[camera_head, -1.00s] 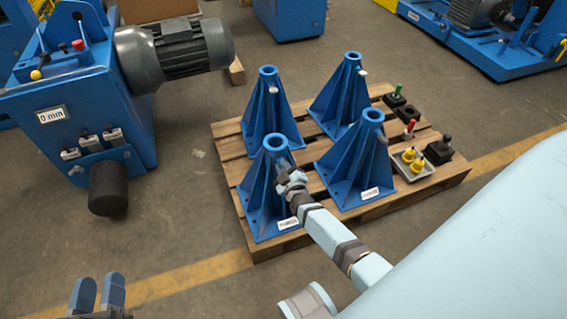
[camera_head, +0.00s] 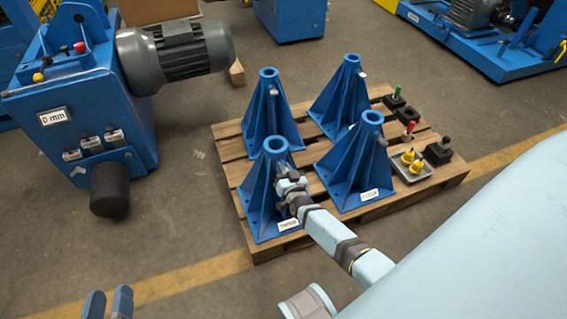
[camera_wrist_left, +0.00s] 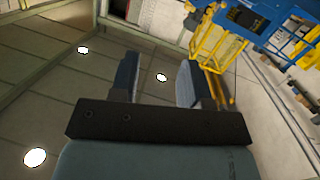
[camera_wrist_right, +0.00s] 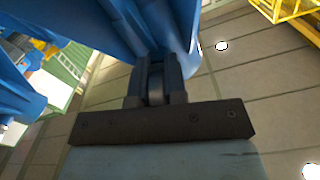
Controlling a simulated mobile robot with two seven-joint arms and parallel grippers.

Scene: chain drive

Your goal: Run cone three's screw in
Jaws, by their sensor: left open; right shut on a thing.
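Four blue cones stand on a wooden pallet; their labels are too small to read. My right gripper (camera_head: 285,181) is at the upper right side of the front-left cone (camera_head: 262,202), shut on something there. In the right wrist view the right gripper (camera_wrist_right: 156,75) has its fingers close together against a blue surface. The thing between them, likely that cone's screw, is mostly hidden. The front-right cone (camera_head: 352,168), back-left cone (camera_head: 265,120) and back-right cone (camera_head: 338,100) each show a small screw on the upper side. My left gripper (camera_head: 108,303) is open and empty at the bottom left.
The pallet (camera_head: 232,149) also bears a tray (camera_head: 421,173) with yellow pieces and several dark blocks, some with coloured handles. A blue machine (camera_head: 75,110) with a grey motor (camera_head: 185,50) stands at the left. The floor between machine and pallet is clear.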

